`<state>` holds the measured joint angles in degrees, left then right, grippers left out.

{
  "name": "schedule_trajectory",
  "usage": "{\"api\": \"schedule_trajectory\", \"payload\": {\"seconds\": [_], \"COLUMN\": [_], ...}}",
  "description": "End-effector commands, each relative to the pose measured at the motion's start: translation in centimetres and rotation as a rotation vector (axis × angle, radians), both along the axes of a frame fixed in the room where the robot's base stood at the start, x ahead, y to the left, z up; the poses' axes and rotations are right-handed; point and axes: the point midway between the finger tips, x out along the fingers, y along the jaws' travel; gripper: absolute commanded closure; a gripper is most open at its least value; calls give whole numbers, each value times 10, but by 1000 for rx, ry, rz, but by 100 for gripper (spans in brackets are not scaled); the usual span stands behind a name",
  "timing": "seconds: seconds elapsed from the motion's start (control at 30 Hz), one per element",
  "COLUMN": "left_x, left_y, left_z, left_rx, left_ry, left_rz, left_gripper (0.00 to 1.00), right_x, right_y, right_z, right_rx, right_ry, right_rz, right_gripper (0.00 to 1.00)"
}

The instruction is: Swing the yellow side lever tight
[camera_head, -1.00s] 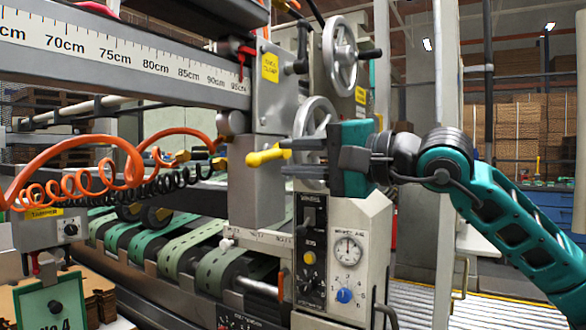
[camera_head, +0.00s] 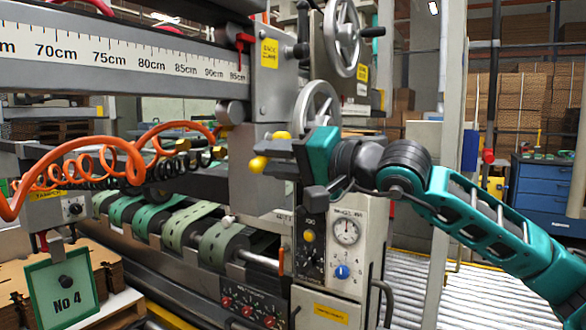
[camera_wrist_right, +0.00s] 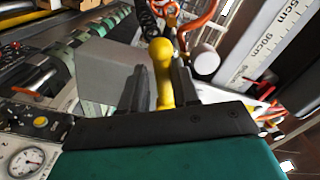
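The yellow side lever (camera_head: 258,164) is on the side of the grey machine head, below the handwheels. In the head view its round knob sticks out left of my right gripper (camera_head: 272,151), and a yellow part shows above the fingers. The fingers hide the lever's middle in the head view. My left gripper is not in view.
Handwheels (camera_head: 316,108) sit just above and behind my right gripper. The control panel with a gauge (camera_head: 346,232) is below it. The ruler beam (camera_head: 120,62) and orange coiled hose (camera_head: 130,160) are to the left. Open floor and a blue cabinet (camera_head: 545,195) are to the right.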

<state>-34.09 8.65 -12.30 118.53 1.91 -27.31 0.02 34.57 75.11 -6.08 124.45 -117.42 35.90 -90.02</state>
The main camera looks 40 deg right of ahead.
Motion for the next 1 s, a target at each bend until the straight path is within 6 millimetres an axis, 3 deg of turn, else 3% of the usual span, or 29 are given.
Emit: {"api": "schedule_trajectory", "payload": {"seconds": [0.4, 0.7, 0.87, 1.0], "left_x": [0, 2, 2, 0], "left_y": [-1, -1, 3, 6], "left_z": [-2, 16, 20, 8], "left_rx": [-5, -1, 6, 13], "left_ry": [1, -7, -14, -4], "left_rz": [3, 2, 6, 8], "left_gripper": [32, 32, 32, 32], "right_x": [8, 16, 19, 17], "right_y": [-21, -38, -45, -45], "right_z": [-22, -25, -25, -29], "right_rx": [-523, -887, -1030, -1034], "right_ry": [-208, -360, -420, -426], "right_rz": [-3, -2, -1, -1], "right_gripper": [71, 71, 71, 71]}}
